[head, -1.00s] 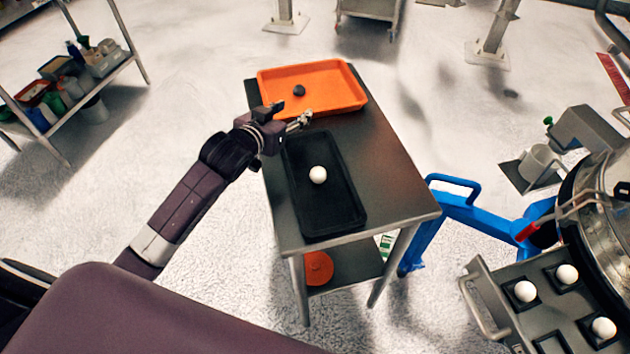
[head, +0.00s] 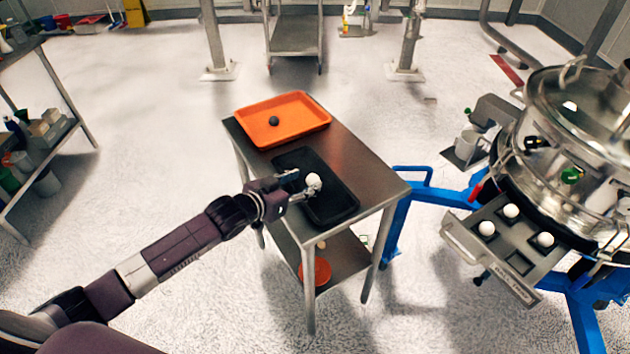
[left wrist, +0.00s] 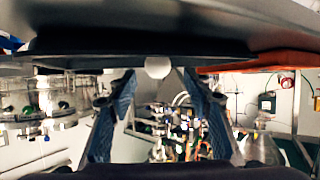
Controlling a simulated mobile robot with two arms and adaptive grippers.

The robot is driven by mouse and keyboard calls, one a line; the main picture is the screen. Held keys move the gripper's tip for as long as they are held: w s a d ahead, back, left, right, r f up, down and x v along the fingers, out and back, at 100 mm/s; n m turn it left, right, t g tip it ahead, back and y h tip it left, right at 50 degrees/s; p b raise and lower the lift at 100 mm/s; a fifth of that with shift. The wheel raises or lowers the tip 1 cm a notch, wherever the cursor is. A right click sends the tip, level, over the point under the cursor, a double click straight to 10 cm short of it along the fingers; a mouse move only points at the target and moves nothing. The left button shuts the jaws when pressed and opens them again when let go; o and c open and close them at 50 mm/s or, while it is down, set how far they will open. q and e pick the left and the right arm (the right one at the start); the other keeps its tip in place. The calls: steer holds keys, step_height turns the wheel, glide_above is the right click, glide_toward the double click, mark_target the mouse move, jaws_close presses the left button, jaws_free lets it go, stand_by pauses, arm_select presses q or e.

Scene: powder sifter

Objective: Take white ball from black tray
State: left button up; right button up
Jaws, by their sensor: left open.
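The white ball (head: 313,179) lies in the black tray (head: 341,209) on the metal table. It also shows in the left wrist view (left wrist: 158,68), between and just beyond the two fingertips. My left gripper (head: 304,183) reaches in from the left over the tray's left side. Its fingers are apart, with the ball at the opening between them in both views. In the left wrist view the gripper (left wrist: 158,80) is open and empty. I cannot tell whether a finger touches the ball. My right gripper is not in view.
An orange tray (head: 300,133) with a dark ball (head: 274,121) stands behind the black tray. At right, a steel sifter (head: 560,130) on a blue frame (head: 410,185) has a holder (head: 495,262) with three white balls. The table's right side is clear.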

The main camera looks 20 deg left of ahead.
mark_target(310, 179)
arm_select(q)
steer(key=shift+w+d, duration=0.15)
steer(key=shift+w, duration=0.1)
steer(key=shift+w+d+p, duration=0.1)
steer(key=shift+w+p, duration=0.1)
steer(key=shift+p, duration=0.1)
steer(key=x, duration=0.3)
steer(key=shift+s+f, duration=0.1)
steer(key=shift+f, duration=0.05)
steer(key=shift+w+d+f, duration=0.1)
steer(key=shift+w+d, duration=0.1)
steer(key=shift+w, duration=0.05)
steer(key=shift+a, duration=0.1)
steer(key=shift+c, duration=0.4)
steer(key=c, duration=1)
steer(key=shift+o, duration=0.2)
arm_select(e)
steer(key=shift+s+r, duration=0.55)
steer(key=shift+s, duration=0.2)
